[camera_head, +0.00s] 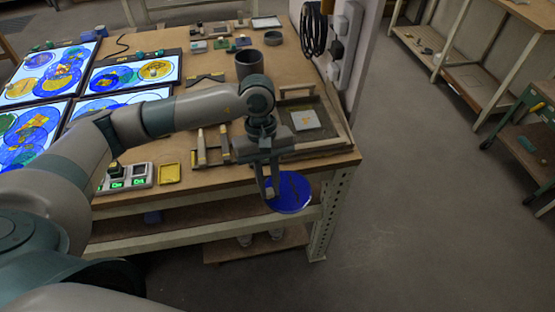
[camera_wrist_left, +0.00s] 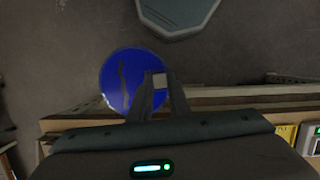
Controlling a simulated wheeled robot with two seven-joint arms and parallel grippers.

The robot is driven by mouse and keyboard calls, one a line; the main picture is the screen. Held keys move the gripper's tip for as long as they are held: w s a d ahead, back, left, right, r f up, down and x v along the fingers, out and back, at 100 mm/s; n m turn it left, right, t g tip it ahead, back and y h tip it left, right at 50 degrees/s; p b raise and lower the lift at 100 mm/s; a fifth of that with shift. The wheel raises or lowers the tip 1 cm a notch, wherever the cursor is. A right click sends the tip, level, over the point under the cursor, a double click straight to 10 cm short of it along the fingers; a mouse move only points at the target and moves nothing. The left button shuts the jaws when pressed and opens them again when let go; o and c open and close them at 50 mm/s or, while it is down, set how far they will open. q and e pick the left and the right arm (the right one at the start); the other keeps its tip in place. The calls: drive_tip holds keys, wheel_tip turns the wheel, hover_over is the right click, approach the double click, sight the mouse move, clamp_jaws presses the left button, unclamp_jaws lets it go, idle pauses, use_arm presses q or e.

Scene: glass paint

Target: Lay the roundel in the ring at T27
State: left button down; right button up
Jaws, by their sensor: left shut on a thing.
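My left gripper (camera_head: 268,188) is shut on a round blue roundel (camera_head: 291,193), gripped near its edge, and holds it out past the table's front right edge. In the left wrist view the roundel (camera_wrist_left: 125,82) lies beyond the fingers (camera_wrist_left: 158,92), with a dark streak on its face. Several lit panels (camera_head: 130,73) with blue, yellow and green circles lie at the left of the table. I cannot tell which ring is T27. My right gripper is not in view.
A post with hanging cables (camera_head: 314,30) stands at the right edge.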

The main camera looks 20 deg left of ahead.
use_arm(q)
drive_tip(key=s+a+f+m+g+y+b, duration=0.1)
drive_tip(key=s+f+m+y+b, duration=0.1)
drive_tip(key=s+f+m, duration=0.3)
drive_tip(key=f+m, duration=0.1)
drive_tip(key=m, duration=0.2)
drive_tip(key=shift+f, duration=0.2)
drive_tip(key=shift+a, duration=0.2)
